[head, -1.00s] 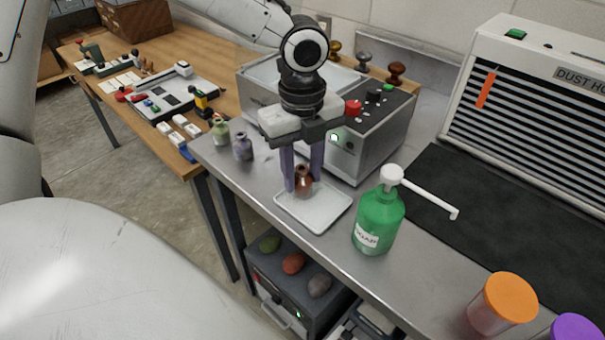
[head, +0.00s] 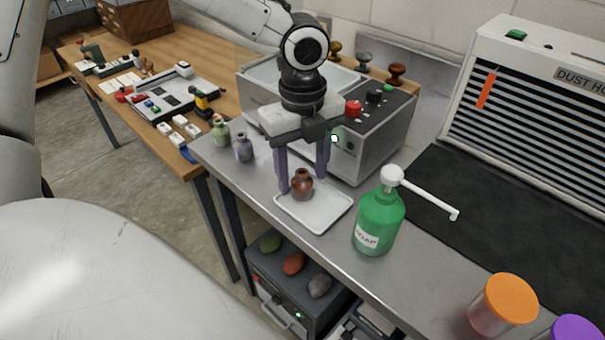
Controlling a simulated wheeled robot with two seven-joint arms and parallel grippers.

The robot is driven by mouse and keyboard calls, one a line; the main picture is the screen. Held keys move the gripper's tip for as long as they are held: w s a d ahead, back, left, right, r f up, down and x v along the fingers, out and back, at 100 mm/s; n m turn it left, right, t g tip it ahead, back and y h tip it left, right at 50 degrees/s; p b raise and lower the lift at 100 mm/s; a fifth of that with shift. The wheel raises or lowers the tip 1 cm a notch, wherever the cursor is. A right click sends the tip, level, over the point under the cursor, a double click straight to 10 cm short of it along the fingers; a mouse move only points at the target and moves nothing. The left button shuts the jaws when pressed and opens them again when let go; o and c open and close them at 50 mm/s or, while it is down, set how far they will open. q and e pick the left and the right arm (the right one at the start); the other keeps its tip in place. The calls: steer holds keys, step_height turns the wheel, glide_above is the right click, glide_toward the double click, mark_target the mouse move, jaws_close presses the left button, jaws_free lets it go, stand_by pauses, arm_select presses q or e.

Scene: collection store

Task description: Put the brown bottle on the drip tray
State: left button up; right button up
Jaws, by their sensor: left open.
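The brown bottle (head: 302,185) is small, round-bodied and narrow-necked. It stands upright on the white drip tray (head: 318,216), towards the tray's back left. My left gripper (head: 302,185) points down from above with its two purple fingers spread, one on each side of the bottle. The fingers look clear of the bottle, and the gripper is open. My right gripper is not in view.
A green soap bottle (head: 379,222) with a white pump spout stands right of the tray. A grey machine (head: 372,140) stands behind. Green (head: 220,133) and purple (head: 243,148) bottles stand at left. Orange-lidded (head: 508,297) and purple-lidded (head: 576,328) jars are front right.

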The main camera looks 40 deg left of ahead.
mark_target(302, 173)
arm_select(q)
step_height(302, 173, up, 11)
stand_by(0.3)
